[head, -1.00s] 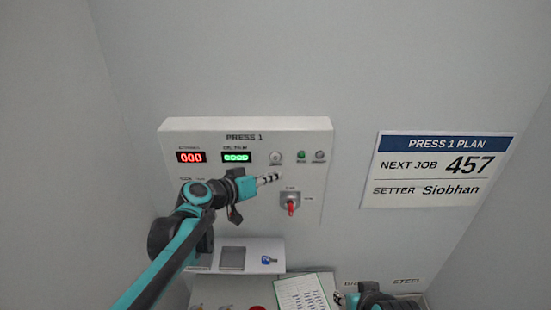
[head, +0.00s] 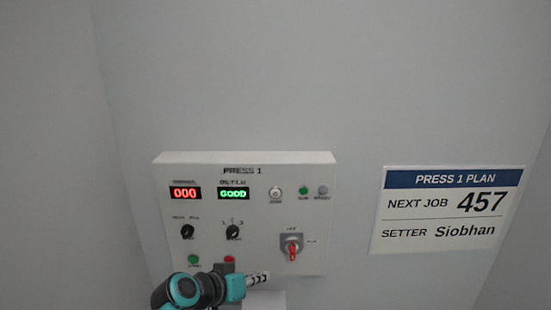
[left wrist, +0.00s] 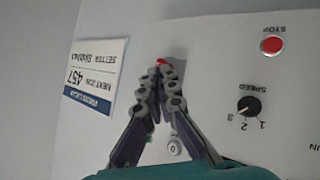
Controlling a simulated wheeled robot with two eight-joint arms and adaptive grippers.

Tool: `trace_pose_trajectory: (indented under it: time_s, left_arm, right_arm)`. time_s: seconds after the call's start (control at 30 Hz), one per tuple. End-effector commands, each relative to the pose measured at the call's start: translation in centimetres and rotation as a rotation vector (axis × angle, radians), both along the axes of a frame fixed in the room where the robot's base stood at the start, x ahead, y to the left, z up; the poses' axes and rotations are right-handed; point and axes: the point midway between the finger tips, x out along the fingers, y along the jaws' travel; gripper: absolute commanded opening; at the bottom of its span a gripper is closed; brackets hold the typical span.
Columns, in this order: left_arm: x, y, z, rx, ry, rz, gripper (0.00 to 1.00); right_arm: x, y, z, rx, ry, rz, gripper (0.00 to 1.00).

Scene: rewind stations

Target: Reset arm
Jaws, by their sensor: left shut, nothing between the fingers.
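My left gripper (head: 258,279) is low in front of the bottom edge of the PRESS 1 panel (head: 262,215), just right of the red button (head: 229,260). Its fingers are shut and empty. In the left wrist view the shut fingers (left wrist: 160,80) point toward the panel, which appears upside down. A bit of red shows just past the fingertips, mostly hidden by them. My right gripper is not in view.
The panel carries a red display (head: 185,193) reading 000, a green display (head: 233,193) reading GOOD, two black knobs, and a red-handled switch (head: 292,250). A PRESS 1 PLAN sign (head: 447,208) hangs to the right. The wall above is bare.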

Motion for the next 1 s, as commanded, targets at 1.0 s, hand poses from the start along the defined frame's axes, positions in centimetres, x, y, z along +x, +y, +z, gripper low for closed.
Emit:
trace_pose_trajectory:
  time_s: [1.0]
  left_arm:
    - [-18.2, 13.9, -35.9, 0.450, 0.273, 0.362, 0.00]
  right_arm:
    - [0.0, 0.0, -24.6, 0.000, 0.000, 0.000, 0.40]
